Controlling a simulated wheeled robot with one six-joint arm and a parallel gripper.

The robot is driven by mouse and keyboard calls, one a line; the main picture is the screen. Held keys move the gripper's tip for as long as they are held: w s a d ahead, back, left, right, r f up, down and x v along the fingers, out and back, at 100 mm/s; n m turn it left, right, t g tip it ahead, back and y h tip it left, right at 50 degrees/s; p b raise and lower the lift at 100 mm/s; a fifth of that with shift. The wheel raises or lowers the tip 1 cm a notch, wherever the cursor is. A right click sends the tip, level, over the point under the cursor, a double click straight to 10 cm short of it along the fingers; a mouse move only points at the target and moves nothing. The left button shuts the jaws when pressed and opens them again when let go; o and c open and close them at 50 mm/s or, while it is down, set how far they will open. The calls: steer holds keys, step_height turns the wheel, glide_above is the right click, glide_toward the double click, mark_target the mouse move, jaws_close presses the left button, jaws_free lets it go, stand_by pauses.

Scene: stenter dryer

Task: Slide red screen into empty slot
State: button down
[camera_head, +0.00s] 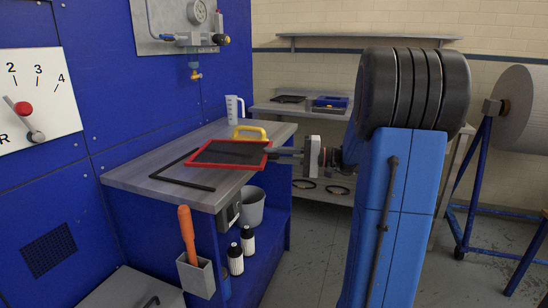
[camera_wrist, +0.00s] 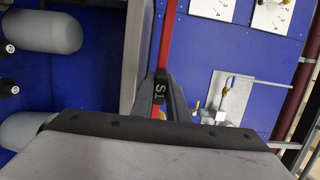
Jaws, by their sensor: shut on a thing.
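The red screen (camera_head: 228,165), a red frame around a dark mesh panel, is above the grey bench top in the head view, lying roughly flat. My gripper (camera_head: 278,152) is at its right edge, shut on it. In the wrist view, my gripper (camera_wrist: 160,98) closes around the screen's edge, and the red screen (camera_wrist: 166,40) shows edge-on as a narrow strip running up from the fingers. A dark label reading "S1" sits between the fingers. I cannot tell whether the screen touches the bench. I cannot make out the empty slot in either view.
A black L-shaped bar (camera_head: 182,182) lies on the bench top (camera_head: 130,175) beside the screen. A blue machine wall (camera_head: 110,100) borders the left.

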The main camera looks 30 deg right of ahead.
steer(key=shift+d, duration=0.1)
steer(key=v, duration=2.7)
stand_by(4.3)
stand_by(0.9)
